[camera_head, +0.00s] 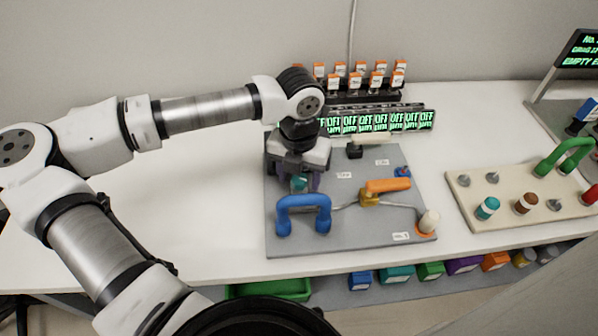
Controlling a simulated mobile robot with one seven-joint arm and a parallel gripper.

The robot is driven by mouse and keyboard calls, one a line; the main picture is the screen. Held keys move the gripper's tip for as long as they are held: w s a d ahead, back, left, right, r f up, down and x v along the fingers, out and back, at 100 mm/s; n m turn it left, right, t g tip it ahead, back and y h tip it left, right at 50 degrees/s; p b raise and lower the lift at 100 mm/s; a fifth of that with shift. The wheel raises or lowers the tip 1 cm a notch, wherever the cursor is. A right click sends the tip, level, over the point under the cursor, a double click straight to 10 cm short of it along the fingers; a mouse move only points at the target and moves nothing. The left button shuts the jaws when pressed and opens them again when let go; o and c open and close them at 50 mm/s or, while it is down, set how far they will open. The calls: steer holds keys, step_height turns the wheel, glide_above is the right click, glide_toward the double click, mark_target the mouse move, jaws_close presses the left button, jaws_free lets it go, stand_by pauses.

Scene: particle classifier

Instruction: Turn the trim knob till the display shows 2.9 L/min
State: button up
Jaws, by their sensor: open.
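My gripper (298,182) points down over the left part of the grey panel (340,233). It is open, its fingers on either side of a small teal knob (299,184). I cannot tell whether they touch it, and the gripper hides much of that area. No label shows that this is the trim knob. A row of small displays (390,123) behind the panel shows green "OFF" text; my arm covers its left end. I see no readable L/min figure.
A blue handle (303,203) stands just in front of my gripper. An orange lever (387,185) and a white-topped knob (429,221) are to the right. A beige board (520,212) with several knobs and a green handle (565,157) lies further right. Bare table lies left of the panel.

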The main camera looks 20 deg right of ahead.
mark_target(299, 179)
step_height(299, 179, up, 14)
steer(key=b, duration=0.2)
steer(key=shift+f, duration=0.15)
stand_by(0.5)
